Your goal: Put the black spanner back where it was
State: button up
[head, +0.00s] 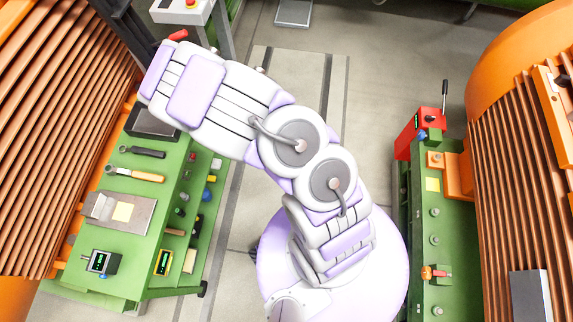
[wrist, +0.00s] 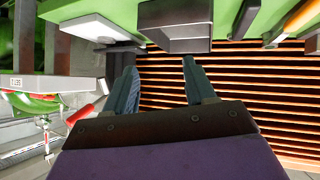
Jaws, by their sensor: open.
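A black spanner (head: 146,152) lies on the green bench top (head: 118,201) at left in the head view, between a dark open box (head: 150,122) and a wooden-handled tool (head: 140,175). In the wrist view a dark tool that looks like the spanner (wrist: 246,16) shows at the top edge, partly cut off, right of the dark box (wrist: 178,42). My gripper (wrist: 159,66) is open and empty, its two fingers apart below the box in the picture. The spanner is to the right of the fingers, apart from them. In the head view my arm hides the gripper.
The bench also carries a grey plate (head: 108,213) with a yellow note and a small meter (head: 98,262). Orange ribbed housings (head: 60,120) flank both sides. A green bench (head: 455,220) with a red box (head: 408,135) stands right.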

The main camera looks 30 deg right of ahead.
jog(key=d+r+m+h, duration=0.3)
jog(key=d+r+h, duration=0.2)
jog(key=d+r, duration=0.5)
jog(key=s+d+r+m+g+h, duration=0.35)
jog(key=s+d+r, duration=0.4)
jog(key=s, duration=0.35)
jog(key=s+a+r+g+y, duration=0.1)
jog(key=s+a+r+g, duration=0.1)
jog(key=s, duration=0.8)
jog(key=s+a+r+m+g+y, duration=0.1)
jog(key=s+a+r+g, duration=0.1)
jog(key=s, duration=0.9)
jog(key=s+a+r+g+y, duration=0.1)
jog(key=s+r+g, duration=0.3)
jog(key=s, duration=0.7)
jog(key=shift+a+m, duration=0.35)
jog(key=shift+a, duration=0.25)
jog(key=shift+f+y, duration=0.1)
jog(key=shift+y, duration=0.15)
jog(key=shift+c, duration=0.3)
jog(key=shift+c, duration=0.8)
jog(key=shift+d, duration=0.15)
